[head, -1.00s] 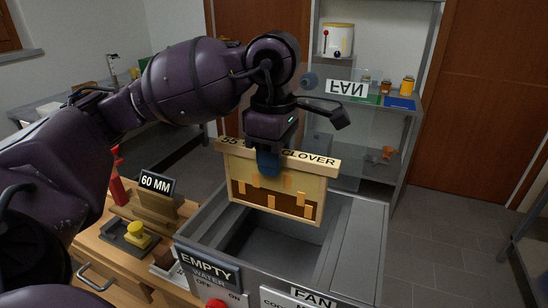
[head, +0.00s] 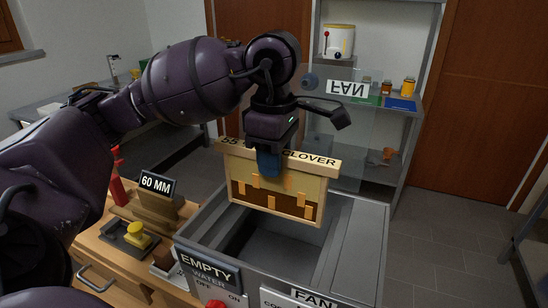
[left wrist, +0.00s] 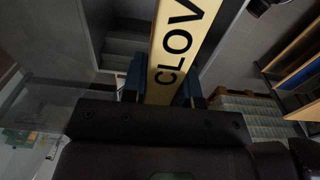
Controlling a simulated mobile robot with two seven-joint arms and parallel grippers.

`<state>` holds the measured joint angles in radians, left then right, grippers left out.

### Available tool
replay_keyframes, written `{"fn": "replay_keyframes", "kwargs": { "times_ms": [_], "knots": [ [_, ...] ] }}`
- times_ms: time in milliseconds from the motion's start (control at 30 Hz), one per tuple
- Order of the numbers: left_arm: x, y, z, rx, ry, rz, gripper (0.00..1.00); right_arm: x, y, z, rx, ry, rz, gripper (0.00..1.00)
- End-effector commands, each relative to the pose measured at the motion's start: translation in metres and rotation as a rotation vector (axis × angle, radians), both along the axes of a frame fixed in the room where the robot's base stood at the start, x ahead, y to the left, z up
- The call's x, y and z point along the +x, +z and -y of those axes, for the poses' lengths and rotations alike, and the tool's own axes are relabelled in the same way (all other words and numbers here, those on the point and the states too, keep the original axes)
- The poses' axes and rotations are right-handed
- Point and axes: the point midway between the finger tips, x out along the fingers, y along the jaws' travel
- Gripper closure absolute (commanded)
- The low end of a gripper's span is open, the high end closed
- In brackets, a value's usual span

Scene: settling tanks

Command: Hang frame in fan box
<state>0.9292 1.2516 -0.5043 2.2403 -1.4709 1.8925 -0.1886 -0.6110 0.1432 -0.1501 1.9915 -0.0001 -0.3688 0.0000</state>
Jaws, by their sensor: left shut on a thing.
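The wooden frame (head: 305,207) has a top bar lettered "CLOVER" and a pale and dark brown comb face. It hangs upright from my left gripper (head: 268,165), which is shut on its top bar. In the left wrist view the lettered bar (left wrist: 180,50) runs between the two blue fingertips (left wrist: 160,88). The grey fan box (head: 365,225) is open at the top and carries "EMPTY" and "FAN" labels. The frame is over its opening, and its lower edge appears near rim height; I cannot tell whether it is inside. My right gripper is not in view.
A clear raised panel with an upside-down "FAN" sign (head: 347,89) stands behind the box. Shelves (head: 375,165) stand at the back. Floor at right is clear.

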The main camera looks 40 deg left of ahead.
Motion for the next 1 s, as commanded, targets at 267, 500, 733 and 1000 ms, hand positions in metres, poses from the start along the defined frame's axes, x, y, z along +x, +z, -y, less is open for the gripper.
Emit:
{"fn": "replay_keyframes", "kwargs": {
  "times_ms": [267, 500, 733, 1000],
  "knots": [
    [0.000, 0.001, 0.000, -0.001, 0.000, 0.002, 1.00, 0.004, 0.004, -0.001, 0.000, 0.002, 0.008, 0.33],
    [0.000, -0.005, 0.000, -0.001, 0.000, 0.001, 1.00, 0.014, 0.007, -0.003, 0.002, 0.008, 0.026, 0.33],
    [0.000, -0.009, 0.000, -0.001, 0.000, 0.002, 1.00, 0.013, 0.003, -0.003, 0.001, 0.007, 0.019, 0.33],
    [0.000, -0.014, 0.000, -0.001, 0.000, 0.002, 1.00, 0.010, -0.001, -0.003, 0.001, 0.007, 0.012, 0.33]
  ]
}}
